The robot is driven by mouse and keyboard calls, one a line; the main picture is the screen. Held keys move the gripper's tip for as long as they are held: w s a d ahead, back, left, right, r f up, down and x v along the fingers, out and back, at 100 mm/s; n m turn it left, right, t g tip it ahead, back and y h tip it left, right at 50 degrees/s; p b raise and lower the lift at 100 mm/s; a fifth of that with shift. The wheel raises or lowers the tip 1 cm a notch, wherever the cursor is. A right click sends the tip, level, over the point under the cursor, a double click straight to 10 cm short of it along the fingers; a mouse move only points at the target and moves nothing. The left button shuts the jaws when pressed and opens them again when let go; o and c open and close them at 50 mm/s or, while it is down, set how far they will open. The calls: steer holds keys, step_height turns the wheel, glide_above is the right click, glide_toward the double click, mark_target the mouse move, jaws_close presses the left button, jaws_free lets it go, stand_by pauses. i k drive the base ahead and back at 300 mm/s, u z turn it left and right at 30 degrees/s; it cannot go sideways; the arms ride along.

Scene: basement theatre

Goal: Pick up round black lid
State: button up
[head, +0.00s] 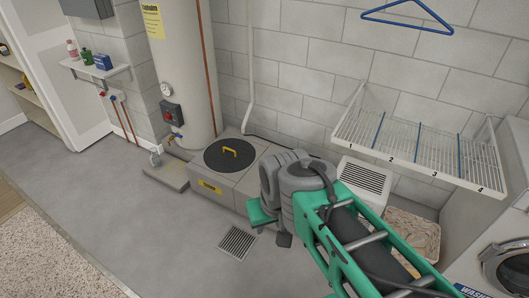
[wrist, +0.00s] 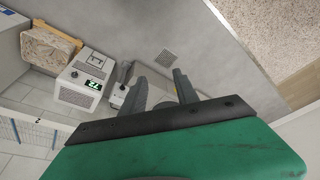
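The round black lid (head: 220,159) with a yellow handle (head: 231,152) lies flat on a low grey block (head: 196,179) in the head view, beside the tall tank. My gripper (wrist: 158,77) shows two grey fingers spread apart in the wrist view, with no lid between them. In the head view my arm's green and grey end is to the right of the lid and apart from it; the fingers are mostly hidden there.
A tall tank (head: 183,70) with pipes stands behind the block. A wire rack (head: 415,145) hangs at right, above a white vented unit (head: 365,182) and a washing machine (head: 505,265). A floor grate (head: 237,242) lies in front. The floor at left is clear.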

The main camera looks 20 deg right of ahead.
mark_target(229, 155)
steer(key=z, duration=0.1)
steer(key=i, duration=0.5)
steer(key=u, duration=0.8)
steer(key=i, duration=1.15)
steer(key=u, duration=0.5)
steer(key=i, duration=1.3)
steer(key=z, duration=0.8)
steer(key=i, duration=0.65)
steer(key=z, duration=0.4)
